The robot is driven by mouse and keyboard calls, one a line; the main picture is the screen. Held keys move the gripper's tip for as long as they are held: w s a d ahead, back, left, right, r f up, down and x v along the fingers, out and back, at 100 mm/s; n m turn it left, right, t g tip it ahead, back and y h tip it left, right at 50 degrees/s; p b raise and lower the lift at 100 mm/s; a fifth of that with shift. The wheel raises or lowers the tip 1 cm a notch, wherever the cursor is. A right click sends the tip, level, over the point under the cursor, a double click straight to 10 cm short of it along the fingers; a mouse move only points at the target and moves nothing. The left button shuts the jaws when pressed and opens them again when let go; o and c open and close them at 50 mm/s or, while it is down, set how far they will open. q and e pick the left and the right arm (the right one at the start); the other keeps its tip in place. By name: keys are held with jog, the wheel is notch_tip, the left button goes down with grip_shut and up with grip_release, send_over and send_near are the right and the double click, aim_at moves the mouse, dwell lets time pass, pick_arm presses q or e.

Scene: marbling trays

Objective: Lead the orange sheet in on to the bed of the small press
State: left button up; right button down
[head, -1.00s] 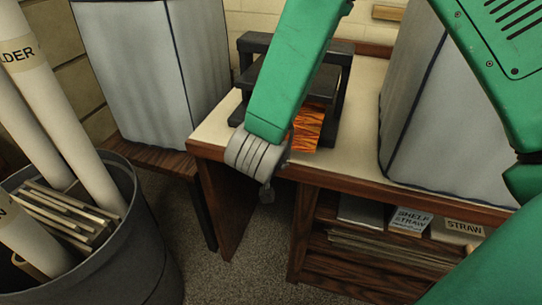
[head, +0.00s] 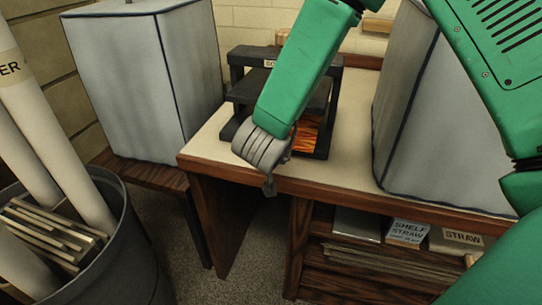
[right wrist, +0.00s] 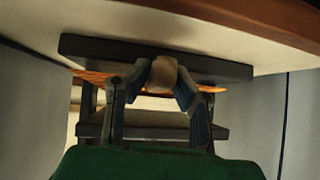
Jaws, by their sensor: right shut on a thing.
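The small press (head: 330,88) is a dark frame with a platen and a bed, standing on the bench. The orange flame-patterned sheet (head: 308,136) lies at its front, between the posts. My right gripper (head: 266,154) is at the press's front left, with my forearm hiding much of the press. In the right wrist view its fingers (right wrist: 163,76) are shut around a small beige thing, with the orange sheet (right wrist: 94,76) showing on both sides, close along the press's dark slab (right wrist: 150,50). The grip on the sheet itself is hidden. My left gripper is out of view.
The pale bench top (head: 215,140) has a wooden front edge and open shelves with boxes below. Grey covered blocks stand left (head: 140,85) and right (head: 410,110) of the press. A bin (head: 105,245) of rolls and strips stands at lower left.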

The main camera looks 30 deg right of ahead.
jog(key=shift+w+d+f, duration=0.2)
jog(key=shift+w+d, duration=0.1)
jog(key=shift+d, duration=0.2)
jog(key=shift+w+d+f, duration=0.3)
jog(key=shift+w+f, duration=0.15)
jog(key=shift+w+d+f, duration=0.1)
jog(key=shift+d, duration=0.15)
jog(key=shift+f, duration=0.25)
jog(key=c, duration=1.3)
grip_release()
